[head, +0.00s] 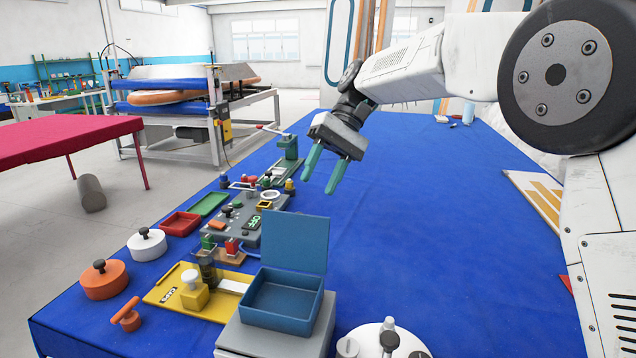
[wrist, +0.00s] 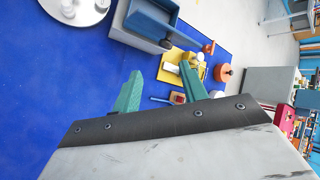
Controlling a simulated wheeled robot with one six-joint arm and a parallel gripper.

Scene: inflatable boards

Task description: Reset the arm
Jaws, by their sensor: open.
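My gripper (head: 323,172) hangs in the air above the blue table (head: 430,240) in the head view, its two teal fingers pointing down and apart. It is open with nothing between the fingers. In the wrist view the teal fingers (wrist: 158,88) are spread, with the blue table cover and some objects beyond them. My arm reaches in from the right of the head view, and the gripper is clear of everything below it.
An open blue box (head: 283,300) stands on a grey block at the front. A yellow board (head: 215,303), orange pot (head: 104,280), white pot (head: 147,244), red tray (head: 181,223) and green tray (head: 209,204) line the left side. The table's middle and right are mostly bare.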

